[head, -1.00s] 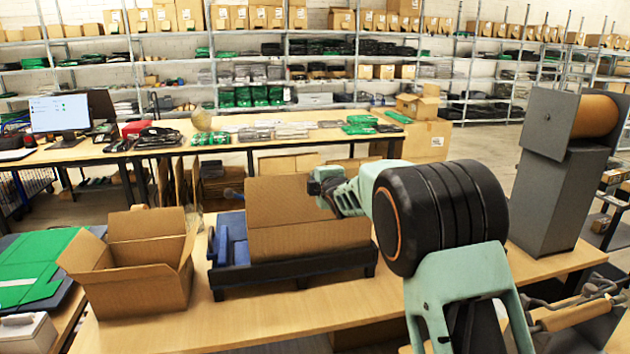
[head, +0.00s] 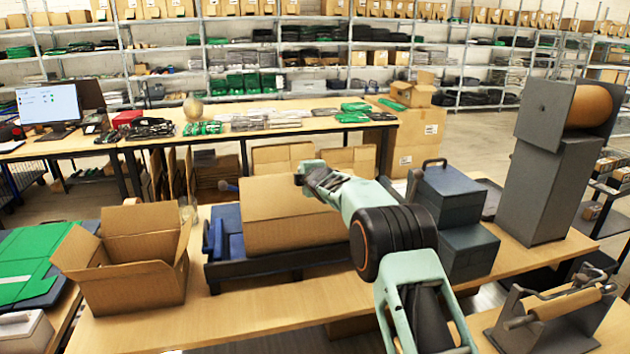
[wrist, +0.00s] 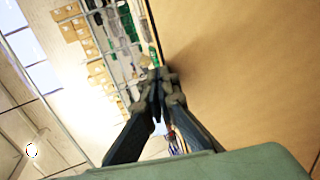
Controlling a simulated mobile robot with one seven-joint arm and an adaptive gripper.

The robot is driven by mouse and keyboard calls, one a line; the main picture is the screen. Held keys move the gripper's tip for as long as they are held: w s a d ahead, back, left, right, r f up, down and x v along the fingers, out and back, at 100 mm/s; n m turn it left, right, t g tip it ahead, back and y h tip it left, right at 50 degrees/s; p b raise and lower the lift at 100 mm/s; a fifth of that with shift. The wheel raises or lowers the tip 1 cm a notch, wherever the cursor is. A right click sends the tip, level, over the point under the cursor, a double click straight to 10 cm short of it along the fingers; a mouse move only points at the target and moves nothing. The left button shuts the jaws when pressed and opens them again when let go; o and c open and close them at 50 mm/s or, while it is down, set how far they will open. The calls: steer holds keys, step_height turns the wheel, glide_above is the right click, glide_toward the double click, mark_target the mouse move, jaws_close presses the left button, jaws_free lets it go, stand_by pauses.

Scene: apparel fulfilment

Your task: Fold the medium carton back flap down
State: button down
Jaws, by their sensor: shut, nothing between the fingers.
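The brown carton (head: 292,234) sits in a dark tray (head: 268,267) on the near table. A wide back flap (head: 285,196) rises above its front wall, upright or leaning; its exact angle is hard to tell. My gripper (head: 308,178) is at the flap's upper right corner in the head view. In the wrist view, my gripper (wrist: 157,76) has its dark fingers together and empty. A broad cardboard panel (wrist: 240,75) fills the right side there, close beside the fingertips. Whether they touch it I cannot tell.
An open carton (head: 135,288) stands to the left on the table (head: 235,325). Blue pieces (head: 228,232) lie in the tray's left part. Dark blue boxes (head: 455,215) and a grey stand with a brown roll (head: 560,190) are on the right. Bare table lies in front.

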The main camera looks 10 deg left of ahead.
steer(key=f, duration=0.1)
steer(key=w+f, duration=0.1)
steer(key=shift+w+a+f, duration=0.25)
steer(key=shift+a+f, duration=0.05)
steer(key=shift+a, duration=0.1)
steer(key=shift+w+a+f, duration=0.1)
steer(key=shift+w+f, duration=0.1)
steer(key=shift+f, duration=0.35)
steer(key=shift+w+a+f, duration=0.1)
steer(key=shift+w+f, duration=0.1)
steer(key=shift+f, duration=0.3)
step_height(320, 180, up, 14)
steer(key=s+p, duration=0.2)
steer(key=shift+d, duration=0.45)
steer(key=shift+f, duration=0.1)
